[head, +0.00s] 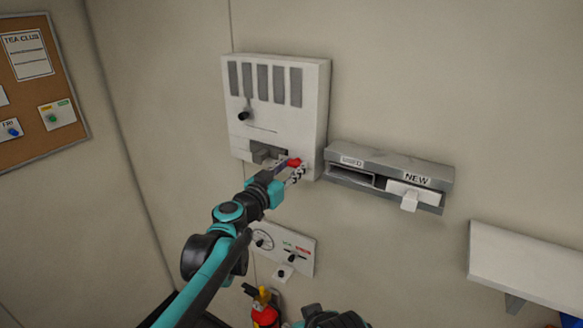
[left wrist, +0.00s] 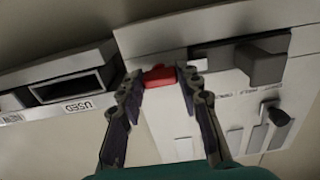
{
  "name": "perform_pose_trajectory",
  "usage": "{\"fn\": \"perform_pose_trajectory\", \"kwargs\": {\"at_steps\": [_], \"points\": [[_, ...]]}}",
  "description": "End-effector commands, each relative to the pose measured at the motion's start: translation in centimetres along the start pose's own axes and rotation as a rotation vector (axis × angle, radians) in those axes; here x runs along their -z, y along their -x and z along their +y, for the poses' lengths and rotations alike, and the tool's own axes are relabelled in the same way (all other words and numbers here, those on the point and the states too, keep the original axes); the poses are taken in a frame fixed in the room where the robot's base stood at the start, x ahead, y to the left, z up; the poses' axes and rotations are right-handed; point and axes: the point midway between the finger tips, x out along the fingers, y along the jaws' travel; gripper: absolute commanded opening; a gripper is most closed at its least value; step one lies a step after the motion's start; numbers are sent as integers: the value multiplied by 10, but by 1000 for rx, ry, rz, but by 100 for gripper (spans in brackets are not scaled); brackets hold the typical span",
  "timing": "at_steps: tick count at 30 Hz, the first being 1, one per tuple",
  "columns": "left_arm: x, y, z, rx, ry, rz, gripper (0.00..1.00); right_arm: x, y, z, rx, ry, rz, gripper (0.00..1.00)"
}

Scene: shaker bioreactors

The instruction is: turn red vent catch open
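The red vent catch (head: 294,162) is at the lower right of the white wall unit (head: 315,110). In the left wrist view the red catch (left wrist: 159,75) sits between my left gripper's fingertips, which meet its two sides. My left gripper (head: 297,172) reaches up to the unit from below; in the left wrist view its fingers (left wrist: 160,80) angle in around the catch with no clear gap. The catch's mount is partly hidden by the fingers.
A grey holder with USED and NEW slots (head: 440,173) is mounted right of the unit. A small panel with a dial and knobs (head: 305,245) is below, with a fire extinguisher (head: 264,312) under it. A white shelf (head: 530,262) juts out at right.

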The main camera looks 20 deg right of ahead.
Motion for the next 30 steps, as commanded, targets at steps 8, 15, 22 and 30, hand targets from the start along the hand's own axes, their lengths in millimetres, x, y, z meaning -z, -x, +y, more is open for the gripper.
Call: {"fn": "perform_pose_trajectory", "kwargs": {"at_steps": [8, 15, 22, 30], "points": [[0, 0, 0, 0, 32, 0, 5, -1, -2, 0, 0, 0, 0, 41], [-1, 0, 0, 0, 161, 0, 5, -5, -7, 0, 0, 0, 0, 41], [-1, 0, 0, 0, 365, 1, 5, -10, -14, 0, 0, 0, 0, 41], [-1, 0, 0, 1, 623, 1, 5, -15, -21, 0, 0, 0, 0, 41]]}}
